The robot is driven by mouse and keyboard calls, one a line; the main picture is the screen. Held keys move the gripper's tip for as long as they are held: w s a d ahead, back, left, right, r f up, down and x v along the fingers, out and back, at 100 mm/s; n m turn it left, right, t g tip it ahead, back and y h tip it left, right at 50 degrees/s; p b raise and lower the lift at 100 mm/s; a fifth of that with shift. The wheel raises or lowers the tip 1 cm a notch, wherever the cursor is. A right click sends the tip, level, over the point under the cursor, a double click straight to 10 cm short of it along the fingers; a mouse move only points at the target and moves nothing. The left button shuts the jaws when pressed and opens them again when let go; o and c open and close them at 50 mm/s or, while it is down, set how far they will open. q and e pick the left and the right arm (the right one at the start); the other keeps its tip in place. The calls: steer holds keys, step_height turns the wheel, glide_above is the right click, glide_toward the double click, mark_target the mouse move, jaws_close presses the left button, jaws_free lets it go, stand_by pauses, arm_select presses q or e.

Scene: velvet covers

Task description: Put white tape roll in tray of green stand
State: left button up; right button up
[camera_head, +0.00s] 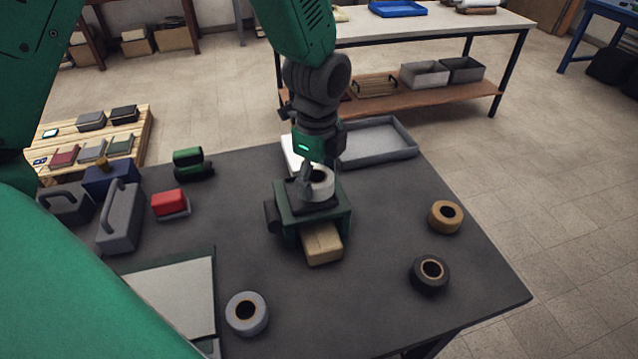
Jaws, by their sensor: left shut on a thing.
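The white tape roll (322,184) is at the top of the green stand (341,222), over its dark tray (327,207). My left gripper (308,181) comes down from above and is shut on the roll at its left side. The roll's hole faces up, and it looks about level. I cannot tell whether its underside touches the tray. The gripper hides part of the roll's left and back. My right gripper is not in view.
A tan block (322,246) sits low at the stand's front. A grey roll (246,314), black roll (430,273) and tan roll (445,217) lie on the dark table (365,290). A grey bin (378,145) stands behind.

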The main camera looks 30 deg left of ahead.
arm_select(q)
steer(key=shift+a+f, duration=1)
steer(key=shift+a, duration=0.2)
steer(key=shift+c, duration=1)
steer(key=shift+a, duration=0.15)
steer(key=shift+s+f, duration=0.1)
steer(key=shift+s, duration=0.05)
steer(key=shift+s+d+f, duration=0.2)
steer(key=shift+d+f, duration=0.15)
steer(key=shift+d, duration=0.35)
steer(key=shift+f, duration=0.1)
steer(key=o, duration=1.2)
steer(key=shift+c, duration=0.2)
steer(key=shift+o, duration=1)
steer(key=shift+a+f, duration=0.1)
steer(key=shift+w+f, duration=0.1)
steer(key=shift+w, duration=0.15)
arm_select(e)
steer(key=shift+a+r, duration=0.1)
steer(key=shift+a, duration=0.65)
arm_select(q)
steer(key=shift+r, duration=0.2)
